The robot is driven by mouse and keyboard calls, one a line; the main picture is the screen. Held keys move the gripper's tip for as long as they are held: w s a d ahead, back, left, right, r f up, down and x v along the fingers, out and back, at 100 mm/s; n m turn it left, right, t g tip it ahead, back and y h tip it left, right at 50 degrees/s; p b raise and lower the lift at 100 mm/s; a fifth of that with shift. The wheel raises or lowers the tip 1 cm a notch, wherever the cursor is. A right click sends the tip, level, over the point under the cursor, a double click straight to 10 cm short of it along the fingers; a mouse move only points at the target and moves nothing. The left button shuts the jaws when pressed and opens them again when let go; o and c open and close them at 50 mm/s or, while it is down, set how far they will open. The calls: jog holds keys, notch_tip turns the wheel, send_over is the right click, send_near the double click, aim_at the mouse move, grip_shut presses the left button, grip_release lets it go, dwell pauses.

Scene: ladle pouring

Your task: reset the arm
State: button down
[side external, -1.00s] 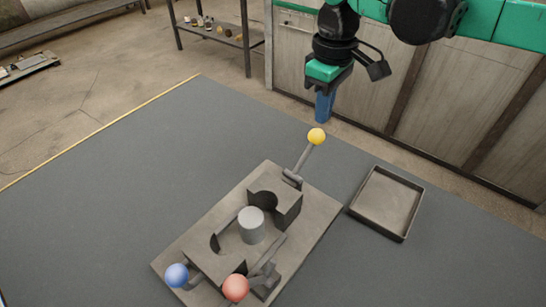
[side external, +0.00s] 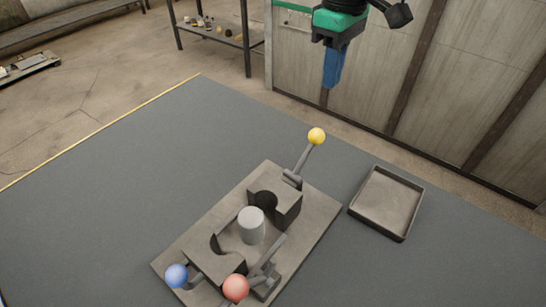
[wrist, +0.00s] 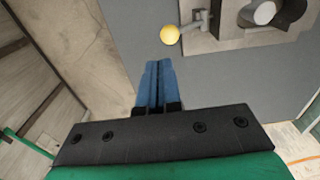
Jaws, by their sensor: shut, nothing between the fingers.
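My gripper (side external: 331,84) is at the top of the side view, with its blue fingers pointing down, high above the yellow-knobbed lever and apart from everything. In the wrist view the blue fingers (wrist: 158,66) are closed together with nothing between them. The fixture (side external: 318,205) on the dark table carries a pale grey cylinder (side external: 251,226) between two dark blocks with curved cut-outs. Its levers end in a yellow ball (side external: 317,136), a blue ball (side external: 177,275) and a red ball (side external: 236,288). The yellow ball also shows in the wrist view (wrist: 169,35).
An empty shallow tray (side external: 386,203) lies on the table right of the fixture. The table (side external: 130,180) is bare to the left. Wooden cabinets (side external: 400,80) stand behind it, and a shelf with small items (side external: 215,28) is at the back left.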

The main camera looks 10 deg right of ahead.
jog(key=s+d+r+m+t, duration=0.1)
jog(key=d+r+m, duration=0.1)
jog(key=d, duration=0.4)
jog(key=s+d+f+m+t, duration=0.3)
jog(key=s+d, duration=0.2)
jog(key=d, duration=0.2)
jog(key=s+d+f+m+t, duration=0.3)
jog(key=s+d, duration=0.3)
jog(key=d, duration=0.2)
jog(key=shift+s+f+m, duration=0.3)
jog(key=shift+f+m, duration=0.1)
jog(key=shift+f, duration=0.2)
